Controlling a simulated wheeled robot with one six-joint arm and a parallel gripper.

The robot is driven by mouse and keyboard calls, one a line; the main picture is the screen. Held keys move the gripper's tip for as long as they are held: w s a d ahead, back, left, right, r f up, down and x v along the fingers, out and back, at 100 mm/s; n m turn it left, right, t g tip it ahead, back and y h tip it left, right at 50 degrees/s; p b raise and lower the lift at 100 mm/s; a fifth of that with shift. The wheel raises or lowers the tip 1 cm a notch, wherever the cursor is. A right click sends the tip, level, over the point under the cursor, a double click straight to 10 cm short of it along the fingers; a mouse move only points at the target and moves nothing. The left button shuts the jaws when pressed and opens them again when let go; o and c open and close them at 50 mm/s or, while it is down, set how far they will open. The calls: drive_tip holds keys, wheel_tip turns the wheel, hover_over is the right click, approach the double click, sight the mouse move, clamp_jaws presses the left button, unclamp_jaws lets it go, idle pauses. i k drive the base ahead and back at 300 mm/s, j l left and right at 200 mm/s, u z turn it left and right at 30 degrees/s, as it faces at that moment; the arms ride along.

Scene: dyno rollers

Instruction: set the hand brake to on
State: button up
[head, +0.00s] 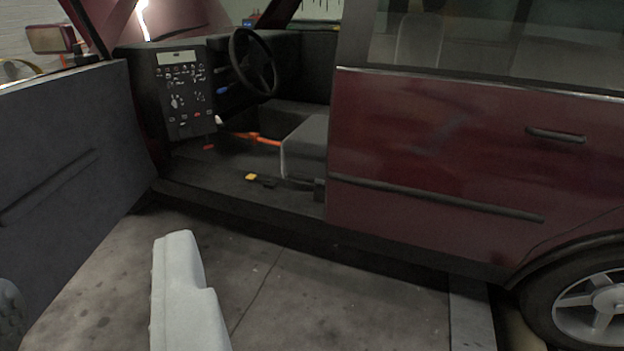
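A long orange lever (250,138), which looks like the hand brake, lies low and nearly flat inside the open car, left of the grey seat (305,148). Its right end passes behind the seat's edge. I cannot tell its on or off setting from here. A pale grey stepped piece, which looks like part of my gripper (185,292), shows at the bottom left of centre, over the concrete floor outside the car. It is well apart from the lever. No pair of fingertips shows, so its opening is unclear.
The open front door (75,165) stands at the left. The red rear door (470,165) is closed at the right. Inside are a control panel (184,95), a steering wheel (253,62) and a small yellow item (251,177) near the sill. The doorway between is clear.

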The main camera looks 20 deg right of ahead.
sight(294, 176)
drive_tip(key=i+l, duration=0.2)
drive_tip(key=i, duration=0.3)
drive_tip(key=i+l, duration=0.15)
drive_tip(key=i, duration=0.4)
drive_tip(key=i+l+u, duration=0.1)
drive_tip(key=i, duration=0.4)
drive_tip(key=i+l, duration=0.35)
drive_tip(key=i, duration=0.15)
drive_tip(key=i+l, duration=0.2)
drive_tip(key=i, duration=0.3)
drive_tip(key=u, duration=0.05)
